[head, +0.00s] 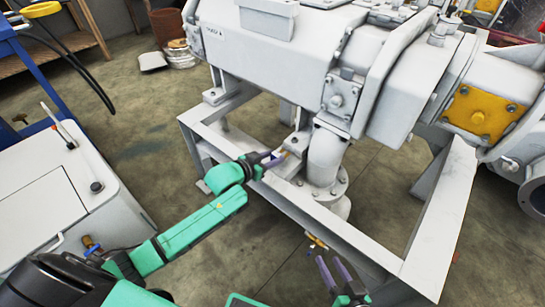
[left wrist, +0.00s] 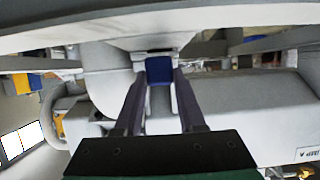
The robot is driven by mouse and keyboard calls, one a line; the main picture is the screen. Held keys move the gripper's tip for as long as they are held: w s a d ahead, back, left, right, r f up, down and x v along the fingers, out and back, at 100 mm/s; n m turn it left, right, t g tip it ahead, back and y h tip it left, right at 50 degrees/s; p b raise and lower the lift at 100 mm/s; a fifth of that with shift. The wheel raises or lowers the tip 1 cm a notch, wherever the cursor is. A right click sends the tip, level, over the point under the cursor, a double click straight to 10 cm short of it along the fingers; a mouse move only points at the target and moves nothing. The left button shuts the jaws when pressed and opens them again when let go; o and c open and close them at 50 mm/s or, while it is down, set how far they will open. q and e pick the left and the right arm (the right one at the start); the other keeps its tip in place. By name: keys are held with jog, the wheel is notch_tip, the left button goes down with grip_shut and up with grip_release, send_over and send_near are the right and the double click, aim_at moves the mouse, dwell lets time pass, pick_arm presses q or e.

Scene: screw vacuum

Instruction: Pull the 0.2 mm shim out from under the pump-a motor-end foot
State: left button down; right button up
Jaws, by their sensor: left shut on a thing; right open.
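The pump (head: 285,45) is a large pale grey machine on a grey steel frame (head: 325,232). My left gripper (head: 279,158) is at a pump foot (head: 300,138) on the frame's near rail. In the left wrist view its two purple fingers (left wrist: 158,90) are shut on a small blue tab (left wrist: 159,71), which looks like the shim. The tab's far end meets the pale foot and rail; whether any of it is still under the foot cannot be told. My right gripper (head: 338,273) is open and empty, low in front of the frame.
A grey flanged pipe (head: 325,165) stands just right of the foot, close to my left gripper. A small brass-coloured item (head: 317,242) is by the near rail, above my right gripper. A white cabinet (head: 45,205) stands at the left. Floor between cabinet and frame is clear.

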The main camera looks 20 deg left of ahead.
pick_arm(q)
jog(key=shift+r+p, duration=1.5)
jog(key=shift+r, duration=0.1)
jog(key=shift+f, duration=0.1)
